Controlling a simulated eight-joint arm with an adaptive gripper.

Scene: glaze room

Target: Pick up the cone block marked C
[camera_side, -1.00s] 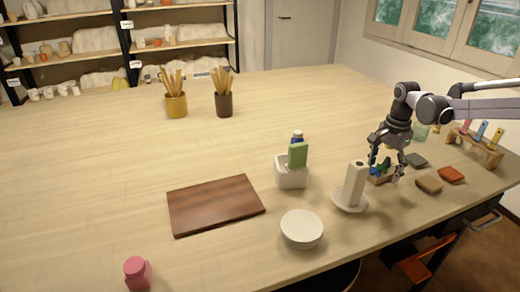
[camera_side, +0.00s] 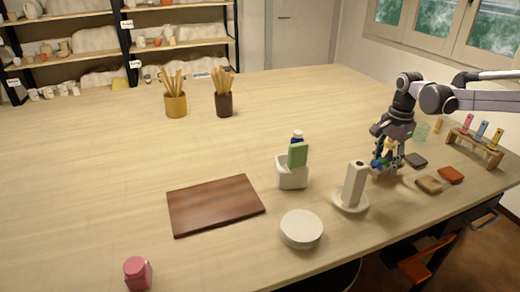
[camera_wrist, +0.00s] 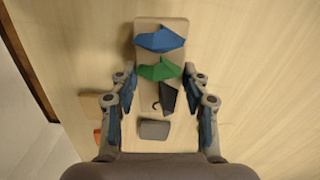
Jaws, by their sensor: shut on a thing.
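The cone block marked C (camera_wrist: 147,90) is a pale beige block with a dark curved mark like a C. It bears a blue cone (camera_wrist: 158,40), a green cone (camera_wrist: 159,71) and a dark grey cone (camera_wrist: 168,97). My gripper (camera_wrist: 162,108) is shut on the block, with a finger at each long side near the marked end. In the side view my gripper (camera_side: 387,163) points down over the right part of the table, and the fingers partly hide the block (camera_side: 383,170). I cannot tell whether the block is clear of the table.
A white dish with an upright beige piece (camera_side: 354,185) stands close left of my gripper. Grey (camera_side: 416,160), tan (camera_side: 429,184) and orange (camera_side: 451,174) tiles lie to its right, near a wooden rack (camera_side: 475,149).

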